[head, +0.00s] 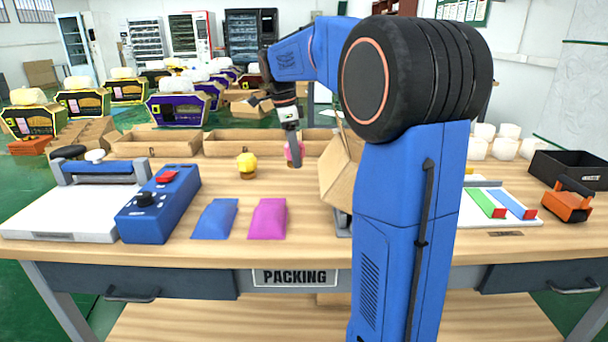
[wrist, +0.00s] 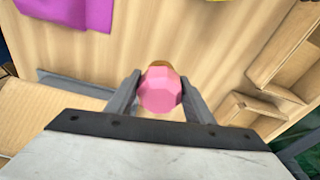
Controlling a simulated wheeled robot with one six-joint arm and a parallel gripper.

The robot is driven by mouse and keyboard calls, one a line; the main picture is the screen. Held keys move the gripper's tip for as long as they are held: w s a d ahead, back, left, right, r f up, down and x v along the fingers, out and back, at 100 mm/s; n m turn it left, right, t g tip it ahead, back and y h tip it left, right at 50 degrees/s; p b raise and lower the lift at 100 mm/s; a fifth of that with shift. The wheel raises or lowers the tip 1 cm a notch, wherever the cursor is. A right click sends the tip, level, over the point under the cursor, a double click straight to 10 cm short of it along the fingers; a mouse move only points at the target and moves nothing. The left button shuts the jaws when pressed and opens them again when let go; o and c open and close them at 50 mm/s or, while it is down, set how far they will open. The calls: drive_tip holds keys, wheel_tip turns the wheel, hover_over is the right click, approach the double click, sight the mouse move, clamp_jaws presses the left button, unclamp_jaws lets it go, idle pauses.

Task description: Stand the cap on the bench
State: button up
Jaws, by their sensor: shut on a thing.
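A pink faceted cap (wrist: 160,90) sits between the two fingers of my gripper (wrist: 160,98) in the wrist view. The fingers are shut on its sides, and a gold-brown part shows at its far edge. In the head view my gripper (head: 290,150) points down over the bench (head: 330,242), and a little of the pink cap (head: 296,152) shows beside the fingers. I cannot tell whether the cap touches the bench. A yellow cap (head: 247,160) with a brown-gold base stands on the bench to the left of my gripper.
Blue (head: 215,219) and magenta (head: 268,219) pouches lie near the front. A blue control box (head: 158,212) stands left. Open cardboard trays (head: 240,146) line the back. An open carton (head: 338,178) stands close right of my gripper. Bare wood lies between pouches and gripper.

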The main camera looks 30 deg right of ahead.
drive_tip(key=shift+f, duration=2.55)
drive_tip(key=o, duration=1.1)
drive_tip(key=shift+f, duration=0.1)
drive_tip(key=shift+c, duration=0.2)
drive_tip(key=r, duration=0.4)
drive_tip(key=a+r, duration=0.1)
drive_tip(key=r, duration=0.7)
drive_tip(key=shift+w+a, duration=0.4)
